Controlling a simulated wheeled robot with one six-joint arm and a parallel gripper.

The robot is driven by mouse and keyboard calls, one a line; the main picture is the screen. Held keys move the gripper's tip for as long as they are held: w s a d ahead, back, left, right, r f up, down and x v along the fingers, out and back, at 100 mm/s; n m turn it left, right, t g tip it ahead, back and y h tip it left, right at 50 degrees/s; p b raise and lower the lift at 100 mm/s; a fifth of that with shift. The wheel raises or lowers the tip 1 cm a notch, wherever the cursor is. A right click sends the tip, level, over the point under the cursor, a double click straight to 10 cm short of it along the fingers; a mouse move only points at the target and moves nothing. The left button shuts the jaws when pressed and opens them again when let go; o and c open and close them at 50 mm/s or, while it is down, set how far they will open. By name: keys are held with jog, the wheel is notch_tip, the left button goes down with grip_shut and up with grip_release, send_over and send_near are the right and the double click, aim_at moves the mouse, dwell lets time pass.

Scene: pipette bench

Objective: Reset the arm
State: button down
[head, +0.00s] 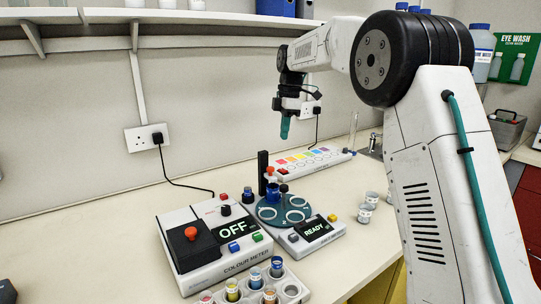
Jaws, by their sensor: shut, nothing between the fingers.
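My gripper (285,128) hangs in the air above the back of the bench, pointing down, with teal fingertips shut together and nothing between them. My white arm with its black joint fills the right side of the head view and reaches left to the gripper. The gripper is above and behind the round teal turntable (268,214) and touches nothing that I can see.
A colour meter (195,245) reading OFF and a unit (311,234) reading READY stand on the bench. A rack (291,280) of vials is in front, a colour strip (313,163) behind. Small cups (365,214) stand near my arm. A shelf (190,17) runs above left.

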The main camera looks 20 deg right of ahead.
jog(key=s+f+m, duration=0.2)
jog(key=s+m, duration=0.3)
jog(key=s, duration=1.1)
jog(key=s+f+m+t, duration=0.1)
jog(key=s+m, duration=0.5)
jog(key=s, duration=1)
jog(key=s+f+m+h, duration=0.1)
jog(key=s+f+m, duration=0.2)
jog(key=s, duration=1.3)
jog(key=m, duration=0.3)
jog(key=shift+s, duration=0.35)
jog(key=shift+d, duration=0.1)
